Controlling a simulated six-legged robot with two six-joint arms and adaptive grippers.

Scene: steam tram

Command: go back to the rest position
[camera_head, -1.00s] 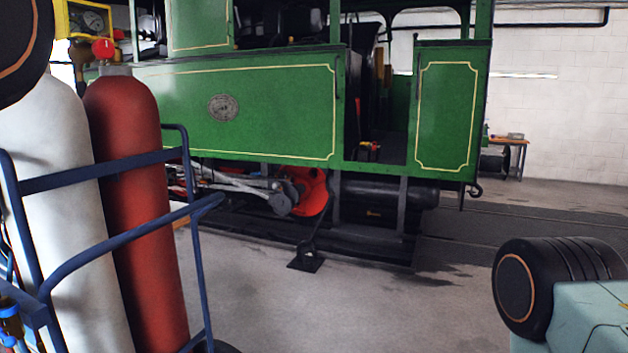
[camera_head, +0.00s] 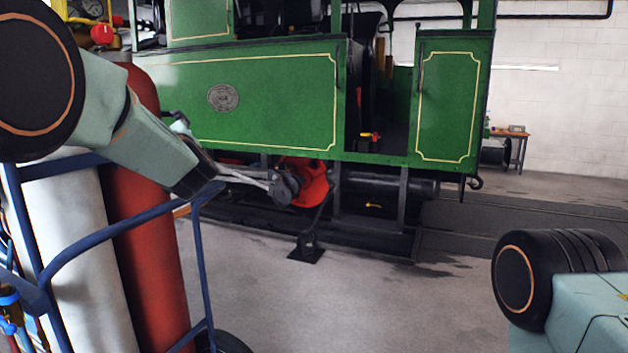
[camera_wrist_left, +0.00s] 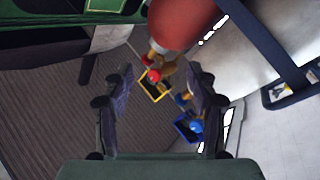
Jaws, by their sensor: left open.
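My left arm (camera_head: 130,130) comes in from the left in the head view and reaches across in front of the gas cylinders. Its dark end lies by the blue cart frame. In the left wrist view my left gripper (camera_wrist_left: 162,88) is open, with its two dark fingers well apart and nothing between them held. Beyond the fingers show a red rounded cylinder top and small yellow and blue gauges. My right arm (camera_head: 560,285) shows only in part at the lower right; its gripper is out of view.
A white cylinder (camera_head: 70,235) and a red cylinder (camera_head: 150,245) stand in a blue cart (camera_head: 125,230) close to my left arm. A green steam tram (camera_head: 270,100) stands behind. A small table (camera_head: 520,137) is far right. The grey floor (camera_head: 390,310) in the middle is clear.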

